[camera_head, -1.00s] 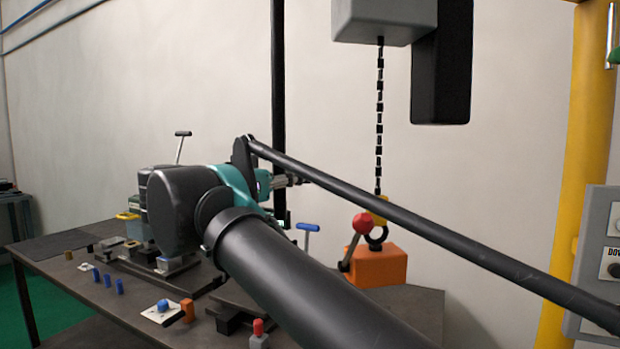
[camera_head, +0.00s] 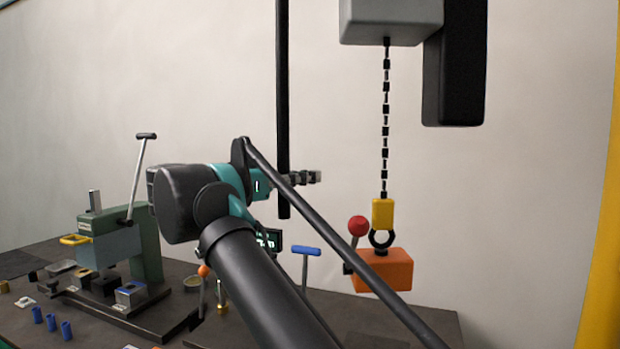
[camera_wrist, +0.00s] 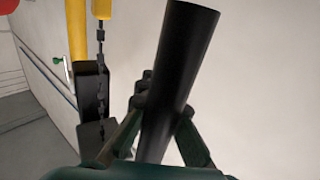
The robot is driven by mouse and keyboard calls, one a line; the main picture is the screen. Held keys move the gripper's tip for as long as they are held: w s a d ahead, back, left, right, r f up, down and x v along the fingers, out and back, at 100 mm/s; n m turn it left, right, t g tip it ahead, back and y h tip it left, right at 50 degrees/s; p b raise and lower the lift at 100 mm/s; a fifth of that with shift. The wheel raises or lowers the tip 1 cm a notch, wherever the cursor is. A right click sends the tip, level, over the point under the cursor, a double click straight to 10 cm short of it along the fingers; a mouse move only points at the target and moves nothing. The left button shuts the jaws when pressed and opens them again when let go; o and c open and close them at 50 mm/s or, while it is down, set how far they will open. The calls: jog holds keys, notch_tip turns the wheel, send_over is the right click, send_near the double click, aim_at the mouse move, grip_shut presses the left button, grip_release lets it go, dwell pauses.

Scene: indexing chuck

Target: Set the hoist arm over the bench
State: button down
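The hoist shows at the upper right in the head view: a grey hoist box (camera_head: 392,22), a chain (camera_head: 387,110), a yellow hook block (camera_head: 383,213) and an orange load (camera_head: 392,270). The load hangs against the right end of the dark bench (camera_head: 435,322) in the picture; its depth is unclear. A black vertical bar (camera_head: 282,90) hangs to the left of the chain. My gripper (camera_head: 312,177) is at the bar's lower part. In the wrist view, the fingers (camera_wrist: 162,112) lie on both sides of the bar (camera_wrist: 182,60) and appear closed on it. The hoist arm's upper part is out of view.
A green lever press (camera_head: 145,235) stands on the bench at left, its lever raised. A blue T-handle (camera_head: 307,250) and several blue pegs (camera_head: 52,322) are on the bench. A red ball knob (camera_head: 358,226) is beside the load. A yellow post (camera_head: 606,220) stands at the right edge.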

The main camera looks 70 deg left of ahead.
jog(key=shift+s, duration=0.5)
jog(key=c, duration=1.5)
grip_release()
jog(key=shift+s, duration=0.15)
jog(key=shift+o, duration=0.2)
jog(key=shift+d, duration=0.1)
